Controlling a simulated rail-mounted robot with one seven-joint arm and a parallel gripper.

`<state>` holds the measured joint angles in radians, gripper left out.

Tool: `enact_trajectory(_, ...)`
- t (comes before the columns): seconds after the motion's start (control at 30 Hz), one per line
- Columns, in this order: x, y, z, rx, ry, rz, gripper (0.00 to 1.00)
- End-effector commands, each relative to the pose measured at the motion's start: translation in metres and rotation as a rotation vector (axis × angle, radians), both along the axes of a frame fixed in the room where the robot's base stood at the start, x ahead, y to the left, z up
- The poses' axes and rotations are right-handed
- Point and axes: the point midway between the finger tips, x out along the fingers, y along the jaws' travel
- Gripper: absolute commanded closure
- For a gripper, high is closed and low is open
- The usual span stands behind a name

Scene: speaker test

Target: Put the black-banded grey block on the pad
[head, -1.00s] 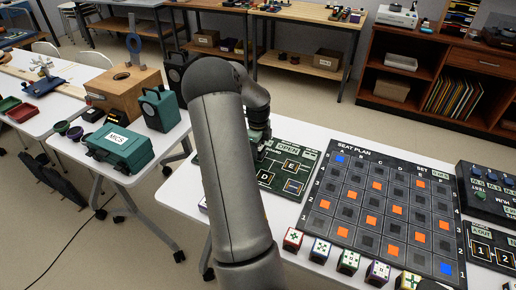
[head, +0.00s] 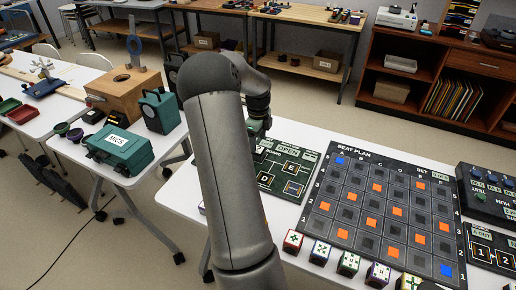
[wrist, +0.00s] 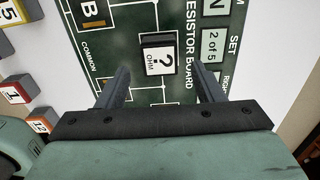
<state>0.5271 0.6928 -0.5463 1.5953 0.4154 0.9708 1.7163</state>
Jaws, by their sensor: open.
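My gripper (wrist: 160,70) is open, with nothing held between its fingers. In the wrist view it points down at a dark green resistor board (wrist: 225,15). A black-edged square with a pale label reading "? OHM" (wrist: 159,48) appears between the fingertips; I cannot tell how far below them it lies, or whether it is a block or a flat pad. A "B" square (wrist: 92,10) lies to its left. In the head view the board (head: 270,186) is partly behind my arm. I cannot clearly make out a black-banded grey block in either view.
A seat plan board (head: 330,222) lies right of the resistor board. Several coloured, marked cubes line the table's near edge, including a red one (head: 292,241). A green case (head: 118,146) sits on the left table. Bare white table (wrist: 275,60) shows beside the resistor board.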

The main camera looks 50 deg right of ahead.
Motion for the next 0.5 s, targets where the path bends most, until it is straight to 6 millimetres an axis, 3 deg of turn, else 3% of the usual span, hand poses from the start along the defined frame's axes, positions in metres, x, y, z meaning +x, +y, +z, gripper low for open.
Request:
enact_trajectory(0.2,0.000,0.000,0.045,-0.002,-0.001,0.000,0.39)
enact_trajectory(0.5,0.000,0.000,0.068,0.001,0.001,0.000,0.39)
